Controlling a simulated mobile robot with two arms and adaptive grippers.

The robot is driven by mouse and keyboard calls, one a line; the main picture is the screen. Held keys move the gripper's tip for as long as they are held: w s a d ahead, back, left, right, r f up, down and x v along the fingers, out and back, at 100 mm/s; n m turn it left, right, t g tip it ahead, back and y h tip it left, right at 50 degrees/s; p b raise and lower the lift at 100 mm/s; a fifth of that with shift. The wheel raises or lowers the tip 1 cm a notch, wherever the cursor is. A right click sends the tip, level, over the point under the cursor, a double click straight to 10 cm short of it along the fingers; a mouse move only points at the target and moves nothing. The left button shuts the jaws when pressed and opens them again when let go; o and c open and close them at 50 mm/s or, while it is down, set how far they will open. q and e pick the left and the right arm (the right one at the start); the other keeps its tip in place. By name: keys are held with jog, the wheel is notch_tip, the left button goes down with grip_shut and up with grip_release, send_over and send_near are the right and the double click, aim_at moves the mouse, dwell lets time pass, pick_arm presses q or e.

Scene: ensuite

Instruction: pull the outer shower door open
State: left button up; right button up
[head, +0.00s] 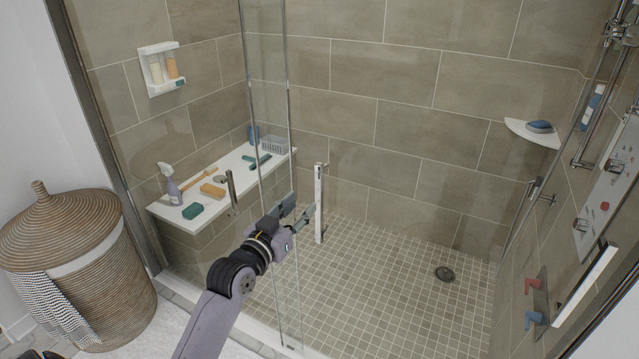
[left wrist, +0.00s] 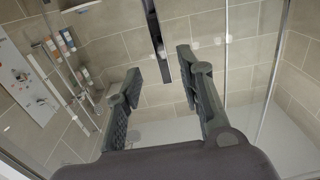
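The glass shower door has metal-edged panels; a narrow vertical edge strip (head: 289,120) shows in the head view. A pale upright handle bar (head: 319,203) stands on the glass in the middle of the head view. My left gripper (head: 300,209) is just left of this bar, its fingers pointing toward it. In the left wrist view the fingers (left wrist: 160,75) are spread with nothing between the pads; a dark bar (left wrist: 156,38), likely the handle, reaches down between their tips in the picture. I cannot tell whether they touch it.
A second, shorter handle (head: 231,188) shows in front of a white bench (head: 168,211) with bottles and brushes. A wicker basket (head: 75,265) stands at the left. The tiled shower floor (head: 390,280) is clear around the drain (head: 444,274). A corner shelf (head: 533,134) is at the right.

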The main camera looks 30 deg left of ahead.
aim_at(317, 188)
pick_arm(q)
jog(key=w+p, duration=0.1)
jog(key=w, duration=0.9)
jog(key=shift+a, duration=0.15)
jog(key=shift+c, duration=0.4)
grip_shut()
